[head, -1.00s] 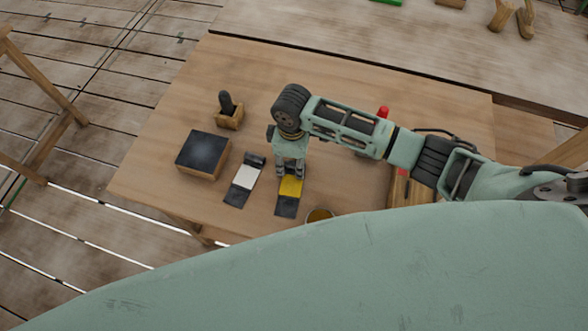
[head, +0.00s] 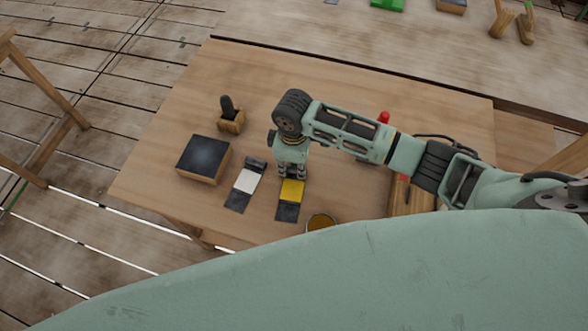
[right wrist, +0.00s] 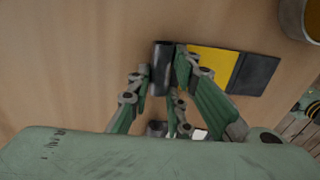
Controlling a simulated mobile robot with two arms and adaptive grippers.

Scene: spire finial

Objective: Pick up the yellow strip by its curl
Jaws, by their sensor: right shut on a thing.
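The yellow strip (head: 291,190) lies flat on the wooden table, with a dark band at its near end. It also shows in the right wrist view (right wrist: 208,60), where its dark curl (right wrist: 161,68) stands at the end opposite the dark band (right wrist: 253,73). My right gripper (head: 291,173) is at the strip's far end, pointing down. In the right wrist view its fingers (right wrist: 162,76) are shut on the curl, one on each side. In the head view the gripper hides the curl. The strip still appears to rest on the table. My left gripper is not in view.
A white strip (head: 247,181) with dark ends lies just left. Farther left are a dark-topped block (head: 203,157) and a wooden holder with a black handle (head: 230,119). A round tin (head: 320,222) stands near the front edge. The table's back middle is clear.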

